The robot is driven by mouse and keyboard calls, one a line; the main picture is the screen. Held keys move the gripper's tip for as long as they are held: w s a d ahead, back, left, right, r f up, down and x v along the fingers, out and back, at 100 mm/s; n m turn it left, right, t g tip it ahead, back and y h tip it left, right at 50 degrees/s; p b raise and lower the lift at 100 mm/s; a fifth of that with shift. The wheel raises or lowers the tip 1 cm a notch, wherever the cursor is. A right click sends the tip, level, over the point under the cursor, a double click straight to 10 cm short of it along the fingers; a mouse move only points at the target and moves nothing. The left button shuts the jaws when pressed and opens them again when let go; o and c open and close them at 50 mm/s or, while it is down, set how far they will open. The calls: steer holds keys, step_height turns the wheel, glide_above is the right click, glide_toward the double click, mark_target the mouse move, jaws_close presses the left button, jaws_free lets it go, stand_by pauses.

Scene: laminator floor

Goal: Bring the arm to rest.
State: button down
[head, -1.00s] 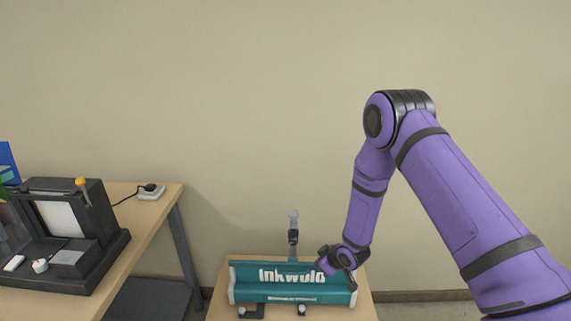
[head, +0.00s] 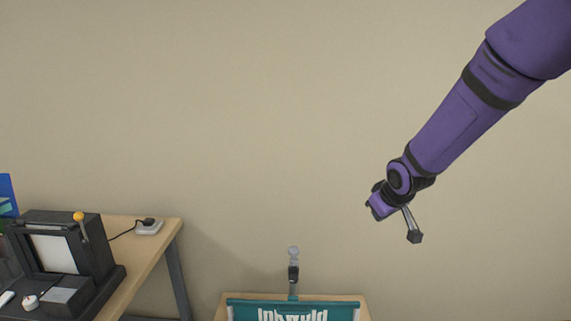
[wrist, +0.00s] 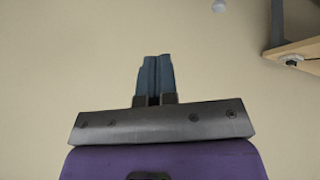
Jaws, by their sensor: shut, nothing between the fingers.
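My gripper (head: 373,205) is at the end of my purple arm, raised in front of the bare wall at the right of the head view. It is well above and to the right of the teal laminator, touching nothing there. In the wrist view its two blue-grey fingers (wrist: 155,62) are together with nothing between them.
The teal machine (head: 290,313) with white lettering sits on a small wooden table, cut off below. A post with a pale round top (head: 293,252) stands behind it. At left, a desk (head: 165,232) holds a black device (head: 70,247) with a yellow knob. The wall area around my arm is clear.

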steer(key=s+d+r+m, duration=0.2)
steer(key=s+d+r, duration=0.1)
steer(key=s+r, duration=0.55)
steer(key=s+d+r+m, duration=0.1)
steer(key=s+r, duration=0.2)
steer(key=s, duration=0.5)
steer(key=s+d+r+m+g, duration=0.1)
steer(key=s+r, duration=0.1)
steer(key=s, duration=0.6)
steer(key=s+d+r+m, duration=0.1)
steer(key=s+r, duration=0.2)
steer(key=s, duration=0.5)
steer(key=shift+s+d+r+h, duration=0.15)
steer(key=shift+s+r+h, duration=0.15)
steer(key=shift+s, duration=0.05)
